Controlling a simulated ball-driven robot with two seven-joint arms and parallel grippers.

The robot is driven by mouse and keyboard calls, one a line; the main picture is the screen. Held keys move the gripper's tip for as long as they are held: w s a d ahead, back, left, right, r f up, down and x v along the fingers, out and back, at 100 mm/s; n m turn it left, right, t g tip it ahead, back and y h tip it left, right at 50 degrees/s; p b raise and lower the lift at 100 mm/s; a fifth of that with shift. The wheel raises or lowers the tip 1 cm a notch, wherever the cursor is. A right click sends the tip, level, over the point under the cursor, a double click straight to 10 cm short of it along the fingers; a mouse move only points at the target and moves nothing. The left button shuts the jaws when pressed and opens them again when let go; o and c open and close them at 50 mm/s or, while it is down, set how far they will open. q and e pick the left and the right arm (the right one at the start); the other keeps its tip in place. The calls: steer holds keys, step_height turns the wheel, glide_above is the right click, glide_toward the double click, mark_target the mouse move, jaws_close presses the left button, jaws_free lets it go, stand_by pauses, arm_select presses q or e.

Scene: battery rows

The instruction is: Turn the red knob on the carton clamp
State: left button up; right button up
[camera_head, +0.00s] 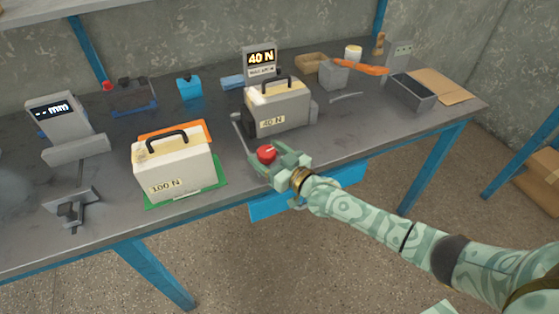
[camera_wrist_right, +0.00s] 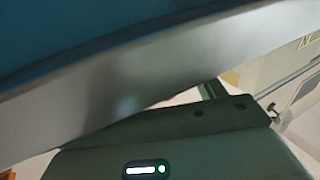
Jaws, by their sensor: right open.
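The red knob (camera_head: 265,154) sits at the table's front edge, in front of a grey carton (camera_head: 280,110) with a black handle and a "40 N" label. A grey clamp part with a rod (camera_head: 241,130) shows at the carton's left side. A display (camera_head: 262,58) behind it reads "40 N". My right gripper (camera_head: 277,163) is open, close around or just beside the knob; its fingers overlap there and contact cannot be told. My left gripper is out of view.
A white carton (camera_head: 172,165) marked "100 N" stands on a green mat to the left. Left of it are a grey gauge with an "mm" display (camera_head: 56,112) and a small metal fixture (camera_head: 70,207). A grey bin (camera_head: 411,92) and flat cardboard (camera_head: 441,86) lie at the right.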

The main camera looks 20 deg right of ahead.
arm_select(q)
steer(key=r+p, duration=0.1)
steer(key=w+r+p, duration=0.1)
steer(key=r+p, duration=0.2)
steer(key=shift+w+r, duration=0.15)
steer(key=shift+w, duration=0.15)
arm_select(e)
steer(key=v, duration=1.6)
